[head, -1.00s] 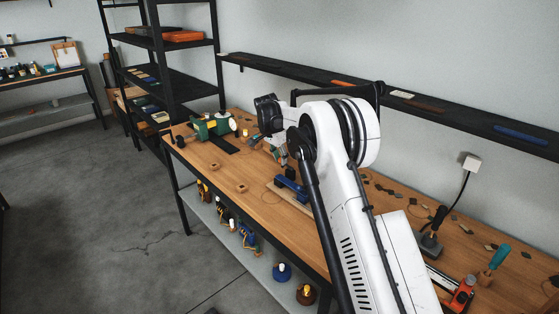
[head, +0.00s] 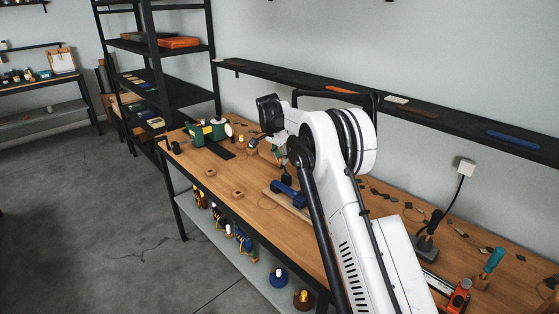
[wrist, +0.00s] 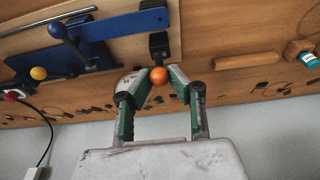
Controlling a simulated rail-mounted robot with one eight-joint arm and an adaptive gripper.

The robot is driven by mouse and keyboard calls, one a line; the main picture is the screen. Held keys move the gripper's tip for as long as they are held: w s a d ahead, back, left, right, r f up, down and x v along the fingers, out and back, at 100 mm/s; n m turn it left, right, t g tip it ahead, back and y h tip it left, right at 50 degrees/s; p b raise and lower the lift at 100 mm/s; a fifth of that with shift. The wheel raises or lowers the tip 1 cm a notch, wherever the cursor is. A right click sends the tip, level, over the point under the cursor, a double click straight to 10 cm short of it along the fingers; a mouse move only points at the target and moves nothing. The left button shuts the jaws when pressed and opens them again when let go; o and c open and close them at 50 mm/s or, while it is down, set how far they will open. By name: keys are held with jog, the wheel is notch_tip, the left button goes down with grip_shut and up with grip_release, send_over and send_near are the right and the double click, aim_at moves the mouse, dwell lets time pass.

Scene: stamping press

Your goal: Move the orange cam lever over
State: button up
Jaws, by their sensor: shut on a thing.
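In the wrist view an orange ball knob (wrist: 158,75), the end of the cam lever, sits between the fingertips of my gripper (wrist: 156,74). The gripper is shut on it. A black block (wrist: 158,44) is just above the knob in the picture, against the blue stamping press (wrist: 105,33). The rest of the lever is hard to make out. In the head view the blue press (head: 287,193) shows on the workbench (head: 262,222), beside my arm. The orange knob cannot be made out there.
The wrist view shows a second lever with a yellow knob (wrist: 38,73) and a red knob (wrist: 12,96) near the press. A green machine (head: 208,131) stands at the bench's far end. A wall shelf (head: 330,90) runs behind the bench.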

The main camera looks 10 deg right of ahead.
jog(key=shift+w+d+r, duration=0.25)
jog(key=shift+d, duration=0.25)
jog(key=shift+w+d+r, duration=0.1)
jog(key=shift+w+d, duration=0.45)
jog(key=shift+d, duration=0.35)
jog(key=o, duration=0.9)
